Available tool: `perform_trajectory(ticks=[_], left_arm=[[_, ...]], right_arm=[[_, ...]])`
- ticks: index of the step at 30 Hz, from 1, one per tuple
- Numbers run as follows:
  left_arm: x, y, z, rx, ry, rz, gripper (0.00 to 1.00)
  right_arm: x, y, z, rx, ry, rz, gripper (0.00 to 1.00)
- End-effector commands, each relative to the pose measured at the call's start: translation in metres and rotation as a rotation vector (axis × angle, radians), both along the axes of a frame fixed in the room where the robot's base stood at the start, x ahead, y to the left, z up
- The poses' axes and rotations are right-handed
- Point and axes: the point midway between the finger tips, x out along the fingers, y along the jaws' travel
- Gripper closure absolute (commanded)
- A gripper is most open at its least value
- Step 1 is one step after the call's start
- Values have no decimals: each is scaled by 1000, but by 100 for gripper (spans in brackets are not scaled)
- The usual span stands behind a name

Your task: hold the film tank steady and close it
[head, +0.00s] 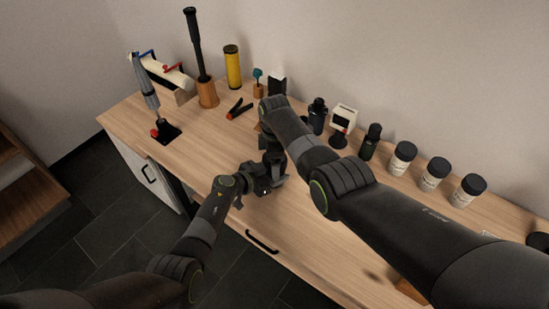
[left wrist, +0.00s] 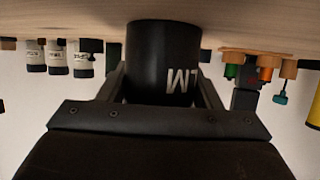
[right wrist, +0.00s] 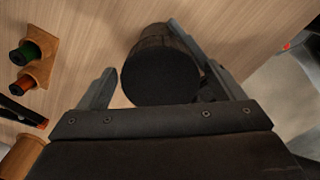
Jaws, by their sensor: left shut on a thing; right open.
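The film tank is a black cylinder with white lettering (left wrist: 165,55), standing on the wooden table. My left gripper (left wrist: 160,78) is shut on it, one finger on each side, low at the table's front edge in the head view. In the right wrist view the tank's round dark top (right wrist: 160,78) lies between the fingers of my right gripper (right wrist: 142,50), which is open above it. I cannot tell whether that dark top is a lid or the tank's mouth. In the head view my arms mostly hide the tank.
White-labelled bottles with black caps (head: 434,173) stand along the back right, near a white timer (head: 343,118). A yellow cylinder (head: 232,66), a black rod in a wooden block (head: 207,94) and an orange-handled tool (head: 240,108) stand or lie at the back left.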

Motion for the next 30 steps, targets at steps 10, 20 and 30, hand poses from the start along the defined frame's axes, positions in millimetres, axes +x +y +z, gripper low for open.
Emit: perform_trajectory(ticks=[10, 20, 30], left_arm=[[0, 0, 0, -1, 1, 0, 100], [0, 0, 0, -1, 1, 0, 100], [0, 0, 0, -1, 1, 0, 100]], right_arm=[[1, 0, 32, 1, -4, 1, 12], [0, 0, 45, -1, 1, 1, 12], [0, 0, 50, 0, 0, 106, 15]])
